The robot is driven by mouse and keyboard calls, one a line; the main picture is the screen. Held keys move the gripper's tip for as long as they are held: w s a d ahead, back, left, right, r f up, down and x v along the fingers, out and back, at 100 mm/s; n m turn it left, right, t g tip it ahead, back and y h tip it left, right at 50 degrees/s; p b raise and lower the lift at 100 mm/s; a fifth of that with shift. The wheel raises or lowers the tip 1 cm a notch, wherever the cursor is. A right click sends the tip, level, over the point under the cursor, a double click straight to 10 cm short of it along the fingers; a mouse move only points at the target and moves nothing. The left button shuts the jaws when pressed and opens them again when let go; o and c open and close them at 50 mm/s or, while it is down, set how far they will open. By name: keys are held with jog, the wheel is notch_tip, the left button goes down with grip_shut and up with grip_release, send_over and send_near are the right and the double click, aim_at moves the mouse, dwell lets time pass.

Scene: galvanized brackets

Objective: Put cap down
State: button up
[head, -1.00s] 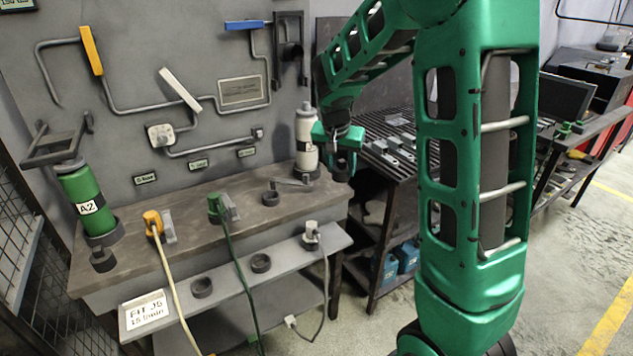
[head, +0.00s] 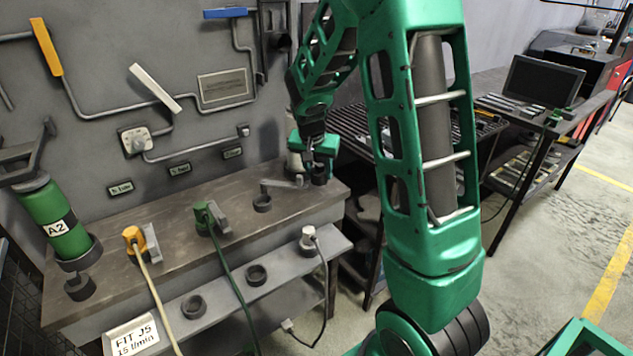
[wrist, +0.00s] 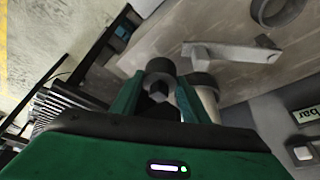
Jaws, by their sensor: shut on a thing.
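My gripper (head: 317,154) is shut on a dark round cap (head: 319,175) and holds it by the right end of the workbench (head: 190,213). In the wrist view, the cap (wrist: 160,70) sits between the two green fingers of my gripper (wrist: 160,92). I cannot tell how far the cap is above the bench top. A white cylinder (head: 293,162) stands behind my gripper, mostly hidden by it in the head view. In the wrist view the white cylinder (wrist: 208,98) shows just right of the fingers.
A grey lever (head: 283,184) and a dark ring (head: 262,203) are on the bench near my gripper. A green cylinder marked A2 (head: 52,218) leans at the left. Orange (head: 135,240) and green (head: 203,216) cabled plugs stand between. The lower shelf (head: 225,288) holds rings.

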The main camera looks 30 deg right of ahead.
aim_at(318, 175)
jog(key=shift+f, duration=1.9)
jog(key=o, duration=1.1)
jog(key=shift+c, duration=0.2)
jog(key=shift+r, duration=0.1)
